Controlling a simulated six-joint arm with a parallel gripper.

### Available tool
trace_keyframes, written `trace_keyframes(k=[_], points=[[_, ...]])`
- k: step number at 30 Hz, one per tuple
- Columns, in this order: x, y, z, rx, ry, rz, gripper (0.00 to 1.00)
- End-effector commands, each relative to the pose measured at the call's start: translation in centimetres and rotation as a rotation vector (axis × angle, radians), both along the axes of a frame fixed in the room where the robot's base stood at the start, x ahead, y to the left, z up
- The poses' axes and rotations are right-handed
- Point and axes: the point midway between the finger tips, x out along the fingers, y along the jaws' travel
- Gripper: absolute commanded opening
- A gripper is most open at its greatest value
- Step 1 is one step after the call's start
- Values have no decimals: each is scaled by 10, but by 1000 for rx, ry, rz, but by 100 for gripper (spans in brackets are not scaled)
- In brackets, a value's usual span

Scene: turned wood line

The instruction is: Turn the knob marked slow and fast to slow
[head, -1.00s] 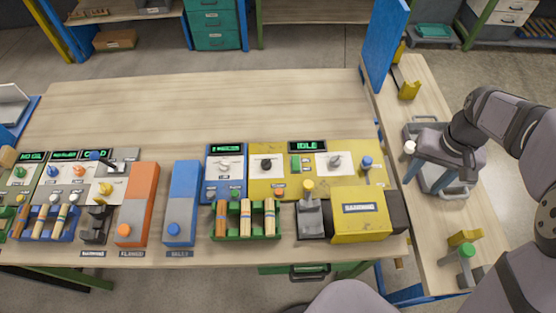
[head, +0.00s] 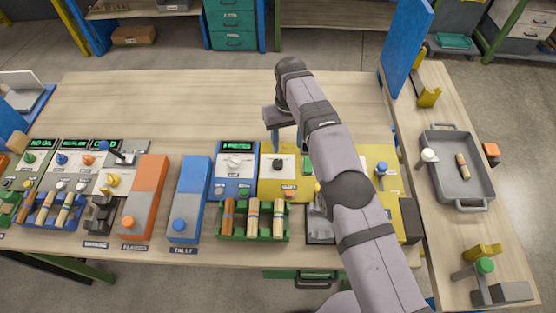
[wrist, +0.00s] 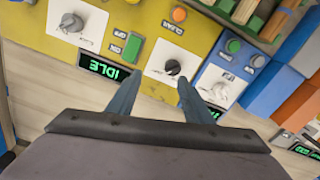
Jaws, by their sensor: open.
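A yellow machine panel (head: 299,187) carries a black knob (head: 277,163) on a white plate, which also shows in the wrist view (wrist: 172,67). A grey knob (wrist: 72,22) sits on another white plate beside the IDLE display (wrist: 103,67); my arm hides it in the head view. A white knob (head: 235,161) is on the blue panel. The knob lettering is too small to read, so I cannot tell which is marked slow and fast. My gripper (wrist: 160,80) is open and empty, its fingers either side of the black knob in the picture, apparently above it.
A green rack (head: 237,233) with wooden pieces stands in front of the panels. Blue (head: 187,205) and orange (head: 147,195) boxes stand to the left. A grey tray (head: 438,180) holding a wooden piece is at right. The table's back half (head: 170,105) is clear.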

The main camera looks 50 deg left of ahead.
Motion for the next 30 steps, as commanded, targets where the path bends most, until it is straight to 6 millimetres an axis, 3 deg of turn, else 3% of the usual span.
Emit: trace_keyframes(k=[3,7,17,30], points=[[-18,11,-9,1,0,35,46],[-25,15,-12,2,-1,48,46],[-26,15,-19,3,-1,49,46],[-25,15,-60,3,-1,48,46]])
